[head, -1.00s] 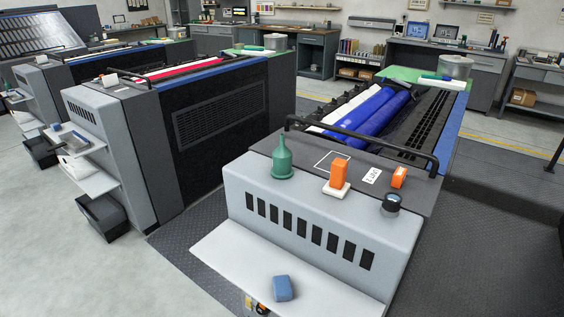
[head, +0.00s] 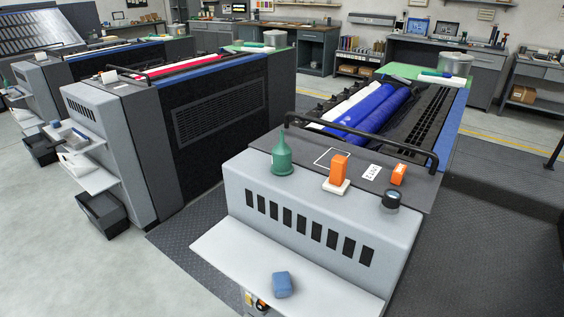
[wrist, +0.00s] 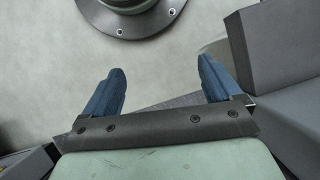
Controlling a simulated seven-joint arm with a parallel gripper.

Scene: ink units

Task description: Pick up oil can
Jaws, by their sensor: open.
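The oil can (head: 282,157) is dark green with a round body and a thin upright spout. In the head view it stands upright on the left end of the top of the near ink unit (head: 320,210). In the wrist view my gripper (wrist: 160,80) has its two blue fingers spread wide with nothing between them. Pale floor shows beyond the fingers, and the oil can is not in that view. My gripper does not show in the head view, so its distance from the can cannot be told.
Right of the can are an orange object on a white base (head: 338,172), a white label (head: 372,172), a small orange block (head: 398,174) and a black round-topped item (head: 391,199). A dark rail (head: 360,137) runs behind them. A blue block (head: 282,284) lies on the lower shelf.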

